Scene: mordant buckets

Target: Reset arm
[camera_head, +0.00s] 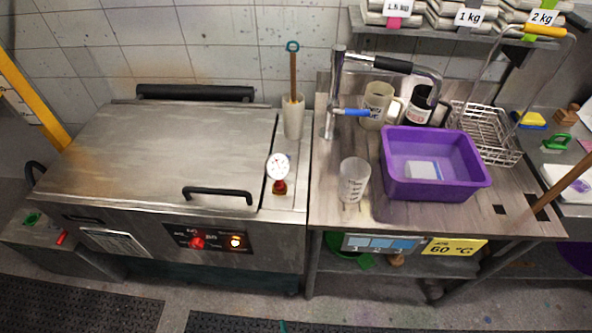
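My gripper and arm do not show in the head view, so I cannot see what the gripper holds, if anything. A steel vat with a closed lid (165,145) stands at the left. A steel bench (335,215) stands to its right. On the bench are a purple tub (435,190) with a pale item inside, a clear measuring beaker (353,180), and two jugs, one cream (375,105) and one dark-fronted (420,105). A tap (335,90) with a blue lever rises at the bench's back left.
A wire basket (485,130) stands behind the tub at the right. A wooden-handled tool stands in a holder (294,120) between vat and bench. A shelf with weight-labelled stacks (470,18) hangs at the back. A wooden pole (565,185) crosses the right edge. Floor in front shows dark mats (75,305).

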